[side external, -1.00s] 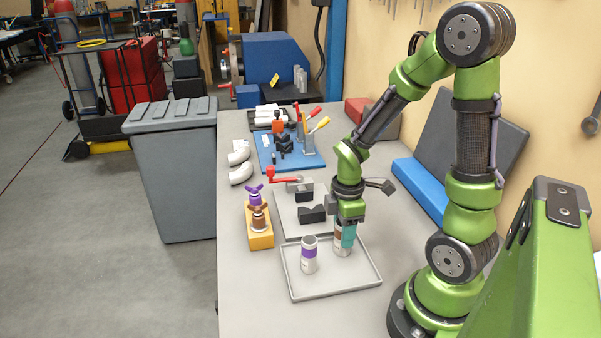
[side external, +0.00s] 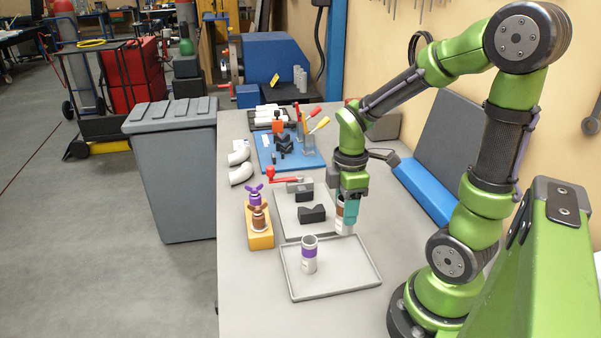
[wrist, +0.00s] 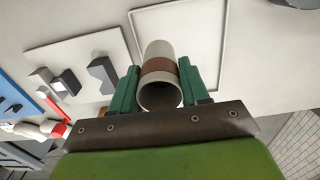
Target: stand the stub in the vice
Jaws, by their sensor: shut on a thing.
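My gripper (side external: 350,212) has its teal fingers shut on a pale stub with a brown band (side external: 341,222), held upright above the work area. In the wrist view the brown-banded stub (wrist: 160,72) sits between the two fingers of my gripper (wrist: 165,88), its open end towards the camera. The vice (side external: 311,214), with black jaws, one V-notched, and a red handle, stands on a pale plate to the left of the held stub. Its jaws are apart and empty. In the wrist view the vice's notched jaw (wrist: 103,72) lies left of my gripper.
A second stub with a purple band (side external: 309,256) stands in the shallow grey tray (side external: 335,289). A yellow block (side external: 261,240) holds purple and brown winged plugs. White elbows (side external: 240,174) and a blue tool board (side external: 308,162) lie farther back.

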